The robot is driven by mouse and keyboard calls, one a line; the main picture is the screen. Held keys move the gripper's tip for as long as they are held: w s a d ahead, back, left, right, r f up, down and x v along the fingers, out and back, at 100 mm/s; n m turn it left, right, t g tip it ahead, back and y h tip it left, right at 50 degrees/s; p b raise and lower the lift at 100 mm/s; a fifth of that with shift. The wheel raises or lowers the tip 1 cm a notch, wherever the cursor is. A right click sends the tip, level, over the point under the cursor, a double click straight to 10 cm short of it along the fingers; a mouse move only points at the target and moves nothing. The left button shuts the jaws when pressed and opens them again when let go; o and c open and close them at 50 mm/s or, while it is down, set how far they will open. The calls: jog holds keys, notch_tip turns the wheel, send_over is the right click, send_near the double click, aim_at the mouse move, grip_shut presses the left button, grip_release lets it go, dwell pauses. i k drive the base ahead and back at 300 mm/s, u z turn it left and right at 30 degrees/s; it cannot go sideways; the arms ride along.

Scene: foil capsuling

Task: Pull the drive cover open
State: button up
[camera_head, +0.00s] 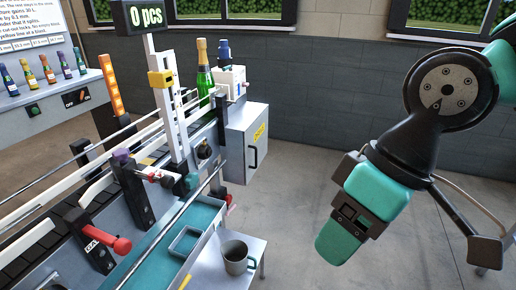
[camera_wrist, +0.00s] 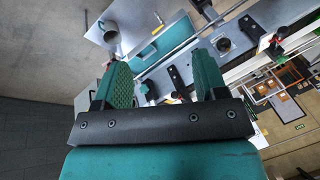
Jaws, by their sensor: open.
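The drive cover (camera_head: 245,143) is a grey door on the box at the far end of the line, with a yellow label and a black bar handle (camera_head: 254,157). It looks closed. My gripper (camera_head: 338,242) is to the right of the cover and well apart from it, pointing down over the floor. In the wrist view, the two teal fingers of my gripper (camera_wrist: 163,76) are spread wide with nothing between them. I cannot make out the cover's handle in the wrist view; the left finger hides part of that area.
A grey mug (camera_head: 236,258) stands on a small side table below the conveyor; it also shows in the wrist view (camera_wrist: 110,36). A teal tray (camera_head: 188,242) lies beside it. A green bottle (camera_head: 205,72) stands on the line. The floor (camera_head: 300,190) between cover and arm is clear.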

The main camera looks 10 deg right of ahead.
aim_at(256, 139)
jog(key=z, duration=0.4)
jog(key=i, duration=0.95)
jog(key=u, duration=0.05)
